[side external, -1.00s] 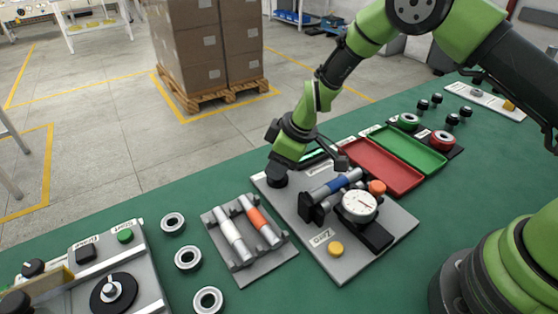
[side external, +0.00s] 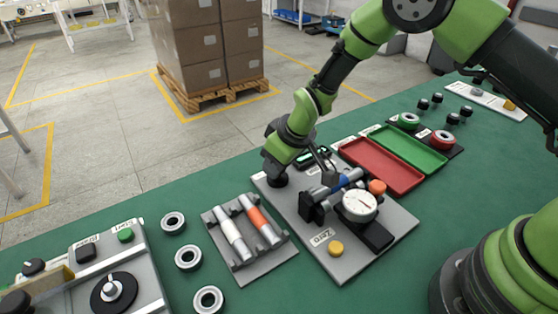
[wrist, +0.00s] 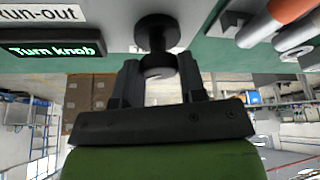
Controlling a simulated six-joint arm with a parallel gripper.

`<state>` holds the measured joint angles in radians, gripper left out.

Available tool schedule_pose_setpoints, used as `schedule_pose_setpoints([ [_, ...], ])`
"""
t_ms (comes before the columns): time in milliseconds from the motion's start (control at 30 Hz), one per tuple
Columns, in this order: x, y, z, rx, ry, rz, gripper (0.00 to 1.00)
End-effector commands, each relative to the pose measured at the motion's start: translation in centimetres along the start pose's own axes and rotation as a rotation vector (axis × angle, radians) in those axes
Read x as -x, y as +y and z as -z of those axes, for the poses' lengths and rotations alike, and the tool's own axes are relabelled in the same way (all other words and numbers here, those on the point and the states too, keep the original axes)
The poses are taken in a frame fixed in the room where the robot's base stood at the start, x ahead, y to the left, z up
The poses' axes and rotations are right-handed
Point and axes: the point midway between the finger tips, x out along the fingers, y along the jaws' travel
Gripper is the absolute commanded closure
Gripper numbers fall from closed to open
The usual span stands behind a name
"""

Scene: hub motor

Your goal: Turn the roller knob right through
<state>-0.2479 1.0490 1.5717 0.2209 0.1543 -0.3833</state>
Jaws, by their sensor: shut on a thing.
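The black roller knob (side external: 277,181) stands at the back left corner of the grey run-out plate (side external: 305,238). In the wrist view the knob (wrist: 156,32) is a round black cap with a narrower part below, between my two fingers. My gripper (wrist: 158,72) is shut on the knob; in the side view my gripper (side external: 272,166) reaches it from above, tilted. A steel shaft with a blue band (side external: 341,184) lies in the black rest beside a dial gauge (side external: 359,204). The display (wrist: 50,50) reads "Turn knob" in green.
A yellow button (side external: 336,248) is labelled Zero. An orange knob (side external: 377,187) sits by the gauge. Red (side external: 382,166) and green (side external: 409,149) trays lie to the right. A rack (side external: 242,270) with white and orange-banded shafts and several metal rings lie to the left.

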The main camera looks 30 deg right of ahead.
Motion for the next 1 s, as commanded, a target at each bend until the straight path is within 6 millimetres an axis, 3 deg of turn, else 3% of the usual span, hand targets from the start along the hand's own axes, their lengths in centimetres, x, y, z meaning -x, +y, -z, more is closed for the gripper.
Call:
schedule_pose_setpoints([
  [367, 0.1, 0.1, 0.1, -0.004, 0.002, -0.002, 0.86],
  [400, 0.1, 0.1, 0.1, -0.004, 0.002, -0.002, 0.53],
  [467, 0.1, 0.1, 0.0, -0.004, 0.001, -0.002, 0.39],
  [800, 0.3, 0.1, 0.0, -0.002, 0.001, -0.001, 0.38],
  [1000, 2.8, 0.1, 0.1, -0.004, 0.003, -0.001, 0.38],
])
